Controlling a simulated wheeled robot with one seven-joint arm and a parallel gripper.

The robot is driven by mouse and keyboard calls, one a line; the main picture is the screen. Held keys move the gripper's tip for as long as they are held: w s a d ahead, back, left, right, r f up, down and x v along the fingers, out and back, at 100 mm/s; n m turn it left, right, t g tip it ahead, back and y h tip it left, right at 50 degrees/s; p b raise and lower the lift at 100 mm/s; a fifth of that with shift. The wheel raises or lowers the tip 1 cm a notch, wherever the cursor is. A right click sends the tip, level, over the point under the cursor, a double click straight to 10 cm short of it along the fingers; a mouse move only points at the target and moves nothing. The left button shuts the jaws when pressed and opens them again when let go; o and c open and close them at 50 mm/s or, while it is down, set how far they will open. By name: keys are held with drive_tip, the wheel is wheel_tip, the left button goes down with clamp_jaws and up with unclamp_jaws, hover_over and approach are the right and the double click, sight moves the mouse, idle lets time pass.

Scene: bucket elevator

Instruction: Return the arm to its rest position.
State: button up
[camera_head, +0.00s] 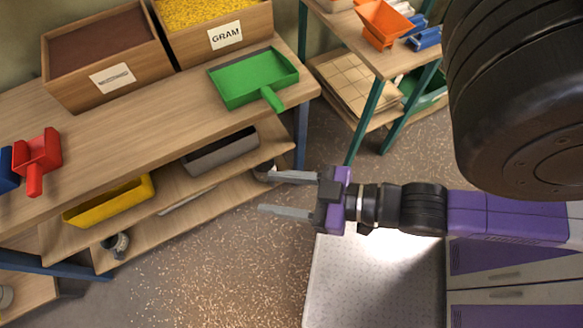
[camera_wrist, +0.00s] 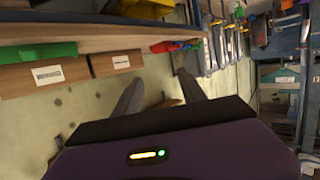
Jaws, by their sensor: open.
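My gripper (camera_head: 268,194) is open and empty in the head view. Its two grey fingers point left, apart from each other, in front of the workbench's right end. The purple and black arm reaches in from the right over a pale perforated surface. In the wrist view my gripper (camera_wrist: 158,95) shows two spread fingers with nothing between them. The large black rounded arm part at the upper right hides some of the scene behind it.
The wooden workbench (camera_head: 125,140) holds a green scoop (camera_head: 250,78), a red scoop (camera_head: 37,155), and two wooden bins, one labelled GRAM (camera_head: 222,37). A shelf with an orange hopper (camera_head: 383,22) stands behind.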

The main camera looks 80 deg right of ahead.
drive_tip(key=shift+y, duration=0.3)
drive_tip(key=s+a, duration=0.1)
drive_tip(key=s+r, duration=0.1)
drive_tip(key=s+a, duration=0.1)
drive_tip(key=shift+a+r, duration=0.25)
drive_tip(key=shift+a, duration=0.1)
idle(0.7)
